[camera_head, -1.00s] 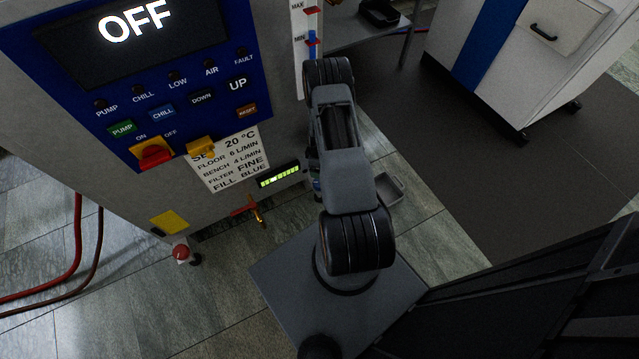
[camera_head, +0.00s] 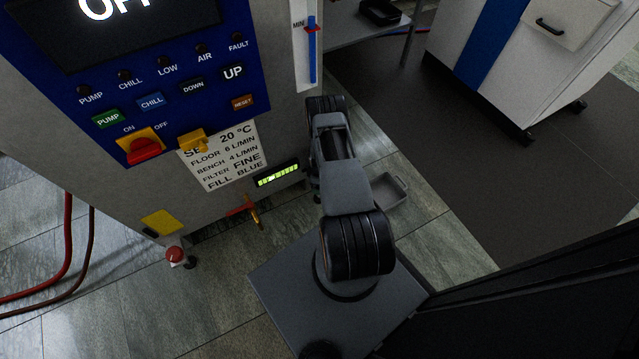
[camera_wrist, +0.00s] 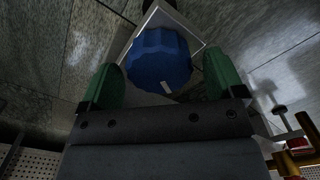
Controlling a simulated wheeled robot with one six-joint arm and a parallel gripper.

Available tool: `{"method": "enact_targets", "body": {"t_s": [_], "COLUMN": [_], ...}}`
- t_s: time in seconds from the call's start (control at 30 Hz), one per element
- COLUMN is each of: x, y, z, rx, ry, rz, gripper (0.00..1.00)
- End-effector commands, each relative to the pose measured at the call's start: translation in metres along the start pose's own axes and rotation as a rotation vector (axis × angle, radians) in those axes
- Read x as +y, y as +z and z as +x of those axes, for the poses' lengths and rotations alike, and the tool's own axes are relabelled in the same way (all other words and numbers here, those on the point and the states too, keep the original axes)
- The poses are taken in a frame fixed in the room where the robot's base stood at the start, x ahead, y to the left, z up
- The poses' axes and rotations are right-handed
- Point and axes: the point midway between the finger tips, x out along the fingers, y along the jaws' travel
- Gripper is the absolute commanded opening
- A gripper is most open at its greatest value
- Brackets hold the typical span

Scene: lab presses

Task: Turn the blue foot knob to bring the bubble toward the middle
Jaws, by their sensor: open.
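The blue foot knob (camera_wrist: 160,60) is faceted, with a short white mark near its lower edge. It fills the upper middle of the wrist view. My gripper (camera_wrist: 161,80) is open, with one green finger at the knob's left and one at its right. I cannot tell whether either finger touches it. In the head view my arm hides the gripper and the blue knob. A lit yellow-green level strip (camera_head: 278,174) sits low on the cabinet front, left of my arm. The bubble's place in it is too small to tell.
The grey cabinet (camera_head: 50,130) has a blue control panel (camera_head: 165,75). A red foot knob (camera_head: 174,256) stands at its lower left corner. An orange-handled valve (camera_head: 252,212) sticks out below the strip. A grey tray (camera_head: 391,191) lies on the floor right of my arm.

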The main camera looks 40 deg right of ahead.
Motion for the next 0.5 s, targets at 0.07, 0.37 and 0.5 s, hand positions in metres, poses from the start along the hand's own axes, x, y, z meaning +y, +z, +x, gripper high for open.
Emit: {"method": "enact_targets", "body": {"t_s": [0.07, 0.37, 0.5], "x": [0.0001, 0.0, -0.0001], "y": [-0.0001, -0.0001, -0.0001], "z": [0.0032, 0.0038, 0.0038], "rx": [0.0, 0.0, 0.0], "ry": [0.0, 0.0, 0.0], "rz": [0.0, 0.0, 0.0], "gripper": [0.88, 0.88, 0.75]}}
